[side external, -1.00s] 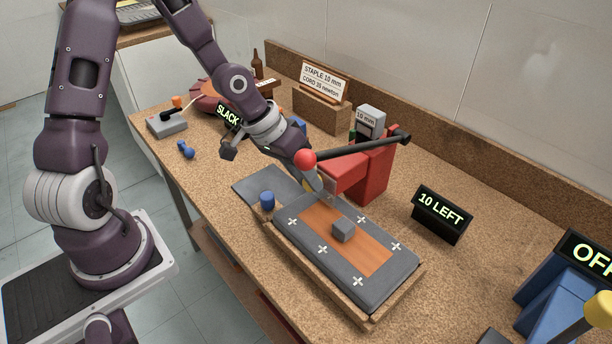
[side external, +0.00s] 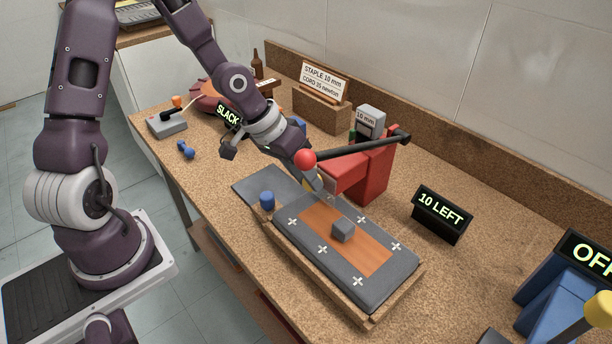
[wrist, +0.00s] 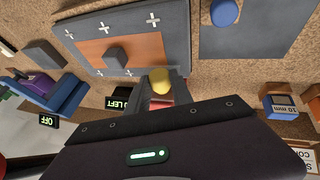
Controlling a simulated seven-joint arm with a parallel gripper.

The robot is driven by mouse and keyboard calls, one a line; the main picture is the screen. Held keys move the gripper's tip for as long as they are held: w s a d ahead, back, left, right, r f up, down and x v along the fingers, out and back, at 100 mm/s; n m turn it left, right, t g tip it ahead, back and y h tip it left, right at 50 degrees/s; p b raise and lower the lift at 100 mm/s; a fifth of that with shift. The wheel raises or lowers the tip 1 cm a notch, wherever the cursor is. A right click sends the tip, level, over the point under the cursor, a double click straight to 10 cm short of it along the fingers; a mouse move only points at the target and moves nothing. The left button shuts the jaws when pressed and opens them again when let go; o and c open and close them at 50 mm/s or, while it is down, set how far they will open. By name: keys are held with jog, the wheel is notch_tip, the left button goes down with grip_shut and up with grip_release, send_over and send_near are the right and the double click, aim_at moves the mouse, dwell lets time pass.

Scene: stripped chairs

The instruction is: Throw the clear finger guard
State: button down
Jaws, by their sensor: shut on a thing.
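My gripper (side external: 316,184) is at the red stapling press (side external: 372,172), just above the far end of the padded board. It is shut on a small yellow knob (wrist: 160,80), which shows between the fingertips in the wrist view. A faint see-through piece, seemingly the clear finger guard (side external: 328,190), is beside the fingertips in the side view. Its outline is hard to make out, and I cannot tell whether it is raised or lowered. The press's black lever (side external: 360,145) with its red ball is close to my wrist.
A grey board (side external: 380,292) with an orange panel, white crosses and a grey block (side external: 343,230) lies in front of the press. A "10 LEFT" display (side external: 442,214) stands to the right. Bare bench lies between display and board.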

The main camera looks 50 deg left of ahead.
jog(key=shift+r, duration=1.9)
jog(key=c, duration=1.1)
grip_release()
